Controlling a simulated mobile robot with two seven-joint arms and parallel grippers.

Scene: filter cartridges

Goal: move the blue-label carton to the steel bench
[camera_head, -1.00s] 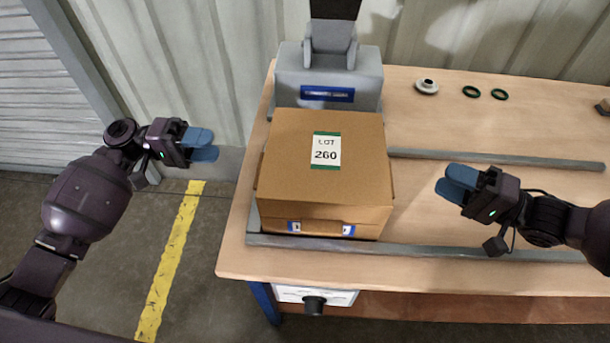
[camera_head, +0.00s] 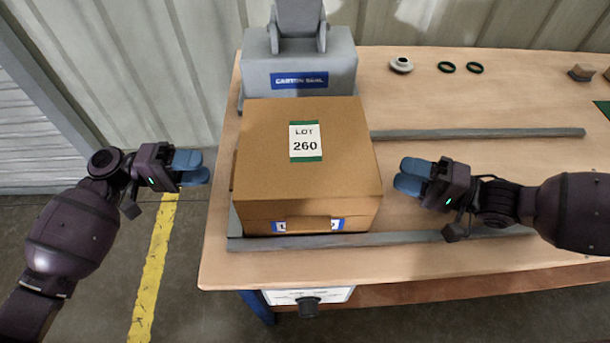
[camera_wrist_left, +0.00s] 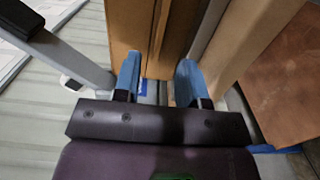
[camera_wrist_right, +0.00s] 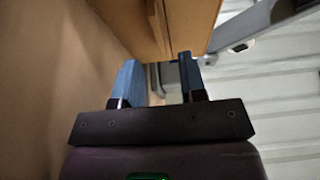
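The brown carton (camera_head: 268,180) sits closed on the wooden bench top between two grey rails. It has a white and green LOT 260 label on top and a blue-and-white label low on its front, partly covered by a flap. My left gripper (camera_head: 190,168) is left of the carton, apart from it and off the bench's edge; in the left wrist view its fingers (camera_wrist_left: 159,82) are spread with the carton (camera_wrist_left: 128,25) beyond. My right gripper (camera_head: 408,177) is to the carton's right, over the bench, fingers spread and empty (camera_wrist_right: 160,82). No steel bench is identifiable.
A grey carton-sealing machine (camera_head: 300,62) stands right behind the carton. Rails (camera_head: 480,133) run along the wooden bench (camera_head: 500,90). A small white-grey round part (camera_head: 401,64) and two dark green rings (camera_head: 446,67) lie at the back. The bench's middle right is clear.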

